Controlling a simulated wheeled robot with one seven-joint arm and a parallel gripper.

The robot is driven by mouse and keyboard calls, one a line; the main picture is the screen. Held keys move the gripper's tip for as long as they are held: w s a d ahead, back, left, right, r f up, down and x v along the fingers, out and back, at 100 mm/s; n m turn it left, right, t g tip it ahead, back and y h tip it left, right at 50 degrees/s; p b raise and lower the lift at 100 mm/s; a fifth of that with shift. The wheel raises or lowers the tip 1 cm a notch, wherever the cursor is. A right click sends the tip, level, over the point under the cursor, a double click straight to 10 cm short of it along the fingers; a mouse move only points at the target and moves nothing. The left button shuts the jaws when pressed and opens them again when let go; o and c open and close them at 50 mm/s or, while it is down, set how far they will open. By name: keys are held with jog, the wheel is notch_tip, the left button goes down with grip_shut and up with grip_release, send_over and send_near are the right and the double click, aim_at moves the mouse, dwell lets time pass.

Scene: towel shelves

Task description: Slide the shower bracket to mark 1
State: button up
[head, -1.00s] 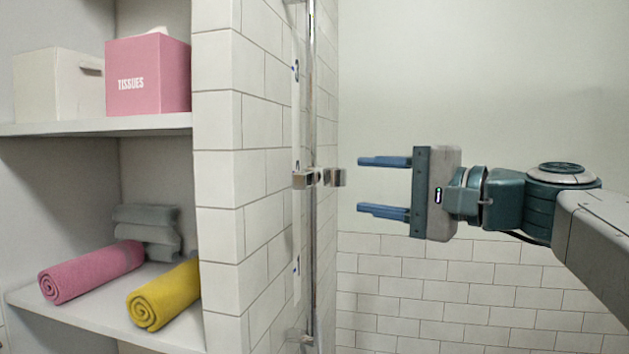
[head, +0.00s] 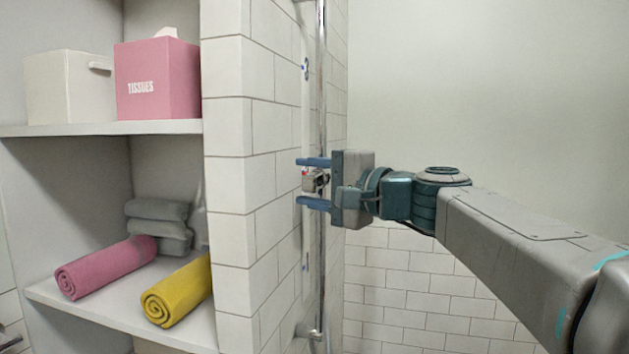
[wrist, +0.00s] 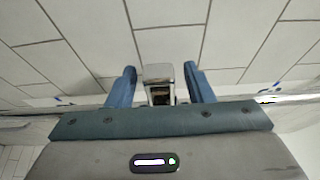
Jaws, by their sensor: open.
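The chrome shower bracket (head: 314,181) sits on a vertical chrome rail (head: 321,95) fixed to the tiled wall. My gripper (head: 313,182) is open, with one blue finger above the bracket and one below it in the head view. In the wrist view the bracket (wrist: 159,82) stands between the two fingers, with a small gap on each side. A pale strip with small blue marks (head: 305,68) runs beside the rail. The mark numbers are too small to read. A little red shows on the strip just behind the bracket. Part of the bracket is hidden by my gripper.
Shelves at the left hold a pink tissue box (head: 158,80), a white bin (head: 70,87), a pink rolled towel (head: 106,267), a yellow rolled towel (head: 178,292) and grey folded towels (head: 158,224). A tiled wall edge (head: 228,200) stands between shelves and rail.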

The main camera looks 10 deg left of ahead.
grip_shut()
notch_tip(320, 180, down, 20)
jog(key=b, duration=2.1)
jog(key=shift+f, duration=0.1)
grip_release()
jog(key=shift+d, duration=0.1)
jog(key=v, duration=1.3)
jog(key=shift+s+d, duration=0.25)
